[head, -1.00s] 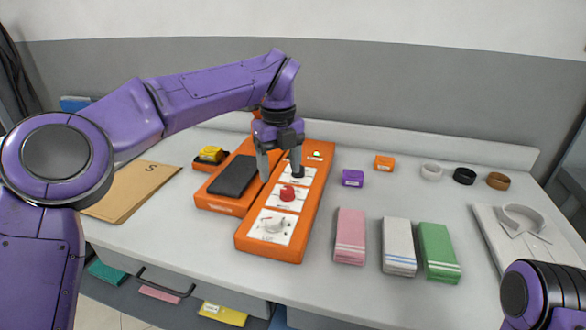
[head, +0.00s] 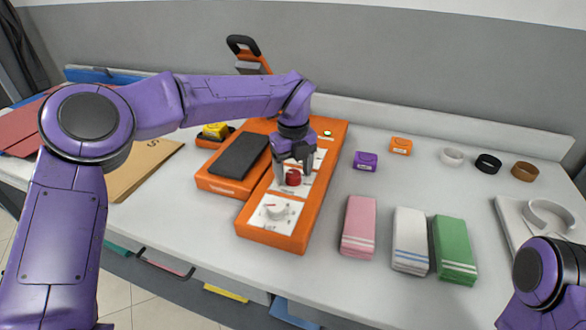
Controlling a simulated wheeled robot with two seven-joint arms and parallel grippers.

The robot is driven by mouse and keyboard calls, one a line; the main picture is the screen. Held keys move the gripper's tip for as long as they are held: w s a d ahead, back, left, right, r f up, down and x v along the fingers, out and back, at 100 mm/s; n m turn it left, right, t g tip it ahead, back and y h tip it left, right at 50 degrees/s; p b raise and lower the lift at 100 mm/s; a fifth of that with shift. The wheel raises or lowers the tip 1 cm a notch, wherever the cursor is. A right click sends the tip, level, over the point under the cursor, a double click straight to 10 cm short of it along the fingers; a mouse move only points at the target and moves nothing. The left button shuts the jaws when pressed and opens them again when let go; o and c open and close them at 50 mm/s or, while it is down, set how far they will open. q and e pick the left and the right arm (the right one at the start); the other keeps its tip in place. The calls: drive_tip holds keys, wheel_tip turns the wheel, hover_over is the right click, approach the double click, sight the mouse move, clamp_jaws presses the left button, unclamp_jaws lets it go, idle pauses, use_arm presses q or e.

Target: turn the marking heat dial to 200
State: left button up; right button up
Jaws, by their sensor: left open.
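An orange control panel (head: 326,165) lies on the table with a column of white dial plates. A red knob (head: 293,178) sits on the middle plate, and a white knob (head: 277,211) with a red mark sits on the near plate. My left gripper (head: 294,174) points down with its fingers open over the red knob, seemingly one on each side; contact cannot be told. The gripper hides the plate behind the red knob. The dial labels and numbers are too small to read. Only part of my right arm shows at the lower right; its gripper is out of view.
Beside the panel on the left is an orange unit with a black pad (head: 240,157). To the right lie pink (head: 359,222), white (head: 410,236) and green (head: 453,243) folded cloths. A purple block (head: 366,160) and an orange block (head: 401,146) stand behind them.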

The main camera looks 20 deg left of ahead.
use_arm(q)
drive_tip(key=shift+s, duration=0.15)
drive_tip(key=c, duration=1.1)
drive_tip(key=shift+o, duration=0.2)
